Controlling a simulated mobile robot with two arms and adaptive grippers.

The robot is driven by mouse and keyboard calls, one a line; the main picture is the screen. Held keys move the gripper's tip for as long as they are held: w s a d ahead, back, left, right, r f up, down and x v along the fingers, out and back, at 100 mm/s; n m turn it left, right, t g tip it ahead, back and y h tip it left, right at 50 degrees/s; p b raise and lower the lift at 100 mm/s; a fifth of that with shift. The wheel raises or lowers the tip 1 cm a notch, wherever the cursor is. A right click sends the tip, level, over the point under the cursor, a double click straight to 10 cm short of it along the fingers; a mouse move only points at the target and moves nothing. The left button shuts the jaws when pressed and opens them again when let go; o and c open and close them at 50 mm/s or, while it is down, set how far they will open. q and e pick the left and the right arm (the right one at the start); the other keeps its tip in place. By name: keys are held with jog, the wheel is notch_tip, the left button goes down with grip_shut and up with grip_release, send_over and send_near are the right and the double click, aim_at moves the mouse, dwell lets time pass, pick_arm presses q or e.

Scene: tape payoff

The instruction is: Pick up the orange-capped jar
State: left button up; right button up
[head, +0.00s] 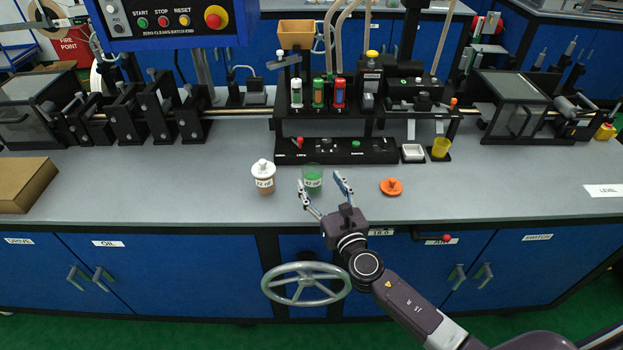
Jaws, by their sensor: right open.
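A clear jar with green contents and a white label (313,179) stands upright on the grey bench, with no cap visible on it. A round orange cap with a knob (391,187) lies on the bench to its right, apart from any jar. My right gripper (322,185) is open, its two fingers spread at the near side of the green jar. I cannot tell whether they touch it. A white-capped jar with brownish contents (264,178) stands just left of the green one. My left gripper is not in view.
A black rack with colored bottles (335,150) stands behind the jars. A cardboard box (25,185) lies at the left. The right bench front is mostly clear. A handwheel (305,284) is below the edge.

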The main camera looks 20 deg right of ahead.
aim_at(316, 181)
jog(key=shift+w+a, duration=0.25)
jog(key=shift+w, duration=0.95)
jog(key=shift+w+a+f, duration=0.1)
jog(key=shift+w+f, duration=0.1)
jog(key=shift+w, duration=1.25)
jog(key=shift+s, duration=0.1)
jog(key=c, duration=1.4)
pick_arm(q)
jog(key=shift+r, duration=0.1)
pick_arm(e)
jog(key=shift+r, duration=0.15)
jog(key=shift+c, duration=0.9)
